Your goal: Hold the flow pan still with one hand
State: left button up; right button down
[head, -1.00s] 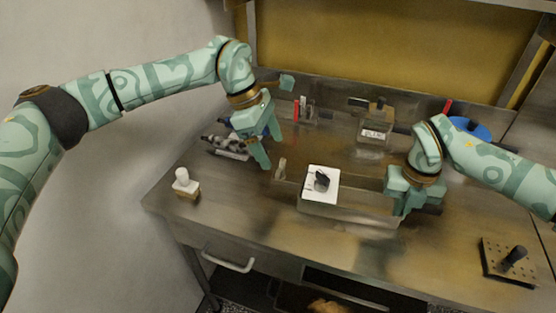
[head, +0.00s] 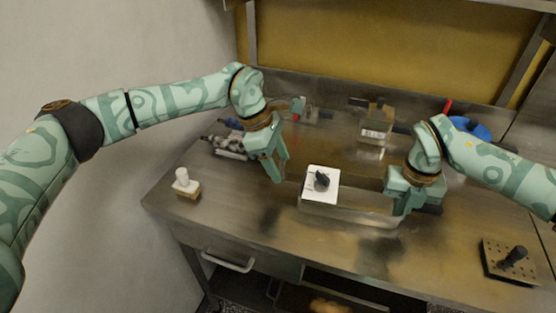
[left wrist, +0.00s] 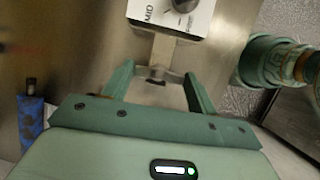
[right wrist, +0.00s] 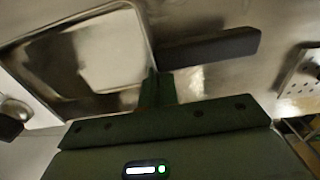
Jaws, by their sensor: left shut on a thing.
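The flow pan (head: 365,213) is a shiny rectangular metal pan in the middle of the bench; its corner and rim also show in the right wrist view (right wrist: 148,35). My left gripper (head: 278,178) is at its left end. In the left wrist view, my left gripper (left wrist: 158,82) is shut on a small metal tab (left wrist: 161,52) there, between its fingers. My right gripper (head: 399,210) is at the pan's right end. In the right wrist view, its fingers (right wrist: 158,88) are together beside the pan's rim; whether they touch it is unclear.
A black bar (right wrist: 210,47) lies beside my right gripper. A white-topped block (head: 184,185) is at left, a perforated plate (head: 510,262) at right. A labelled clear container (head: 375,130) stands behind.

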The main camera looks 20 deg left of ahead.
pick_arm(q)
jog(key=n+t, duration=0.1)
jog(key=n, duration=0.3)
jog(key=shift+s+n+t+y, duration=0.15)
jog(key=shift+n+t+y, duration=0.15)
jog(key=shift+t, duration=0.1)
jog(key=n+t+y, duration=0.1)
jog(key=n, duration=0.3)
jog(key=shift+d, duration=0.1)
jog(key=n, duration=0.2)
jog(key=n+t+y, duration=0.1)
jog(key=n, duration=0.2)
jog(key=shift+s+d+y, duration=0.1)
jog(key=shift+d+y, duration=0.05)
jog(key=shift+y, duration=0.15)
jog(key=shift+n+y, duration=0.8)
jog(key=shift+n, duration=1.3)
jog(key=o, duration=1)
jog(key=shift+r, duration=0.15)
